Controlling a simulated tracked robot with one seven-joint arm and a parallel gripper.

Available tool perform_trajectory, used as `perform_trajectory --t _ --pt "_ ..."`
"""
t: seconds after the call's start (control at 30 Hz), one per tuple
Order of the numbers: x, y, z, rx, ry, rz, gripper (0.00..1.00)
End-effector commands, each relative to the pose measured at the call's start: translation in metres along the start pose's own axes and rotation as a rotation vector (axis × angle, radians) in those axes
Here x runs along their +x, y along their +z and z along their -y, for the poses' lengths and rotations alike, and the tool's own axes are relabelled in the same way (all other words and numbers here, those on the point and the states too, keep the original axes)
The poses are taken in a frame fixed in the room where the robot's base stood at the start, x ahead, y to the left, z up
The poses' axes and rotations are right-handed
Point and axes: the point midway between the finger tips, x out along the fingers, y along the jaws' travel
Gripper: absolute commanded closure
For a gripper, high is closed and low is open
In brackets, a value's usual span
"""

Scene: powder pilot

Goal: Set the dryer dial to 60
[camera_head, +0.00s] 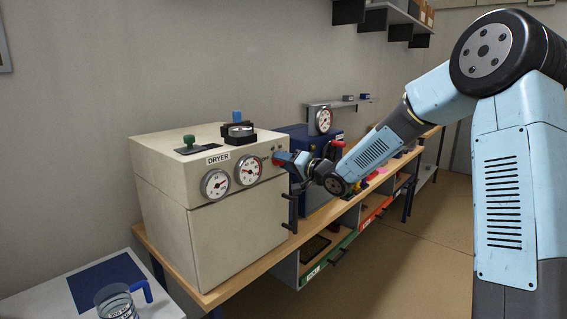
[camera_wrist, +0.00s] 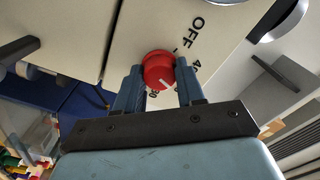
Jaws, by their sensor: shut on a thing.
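The dryer (camera_head: 235,225) is a beige box on the wooden bench, with a "DRYER" label and two round gauges. Its red dial (camera_wrist: 158,66) sits between the two blue fingers of my gripper (camera_wrist: 157,80) in the wrist view. My gripper (camera_head: 283,159) is shut on the dial at the dryer's right front side in the head view. The dial's white pointer mark points down and right in the wrist view, between a partly covered "4" figure and what looks like "80". "OFF" is printed above. The figure at the pointer is hidden.
A blue machine (camera_head: 314,190) stands behind the dryer, with a gauge (camera_head: 323,121) above. A dark handle (camera_head: 290,212) projects from the dryer's front. A measuring jug (camera_head: 117,303) stands on the white table at lower left. The floor (camera_head: 410,255) at right is clear.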

Motion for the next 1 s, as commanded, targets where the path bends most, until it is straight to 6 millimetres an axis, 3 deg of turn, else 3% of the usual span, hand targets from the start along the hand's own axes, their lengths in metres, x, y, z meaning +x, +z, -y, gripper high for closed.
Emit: perform_trajectory --t 0.73,0.77,1.0 --pt "-0.0019 -0.0049 -0.0041 0.090 0.007 -0.009 0.92" --pt "-0.0019 -0.0048 -0.0042 0.090 0.007 -0.009 0.60" --pt "-0.0011 -0.0027 -0.0026 0.089 0.004 -0.005 0.37"
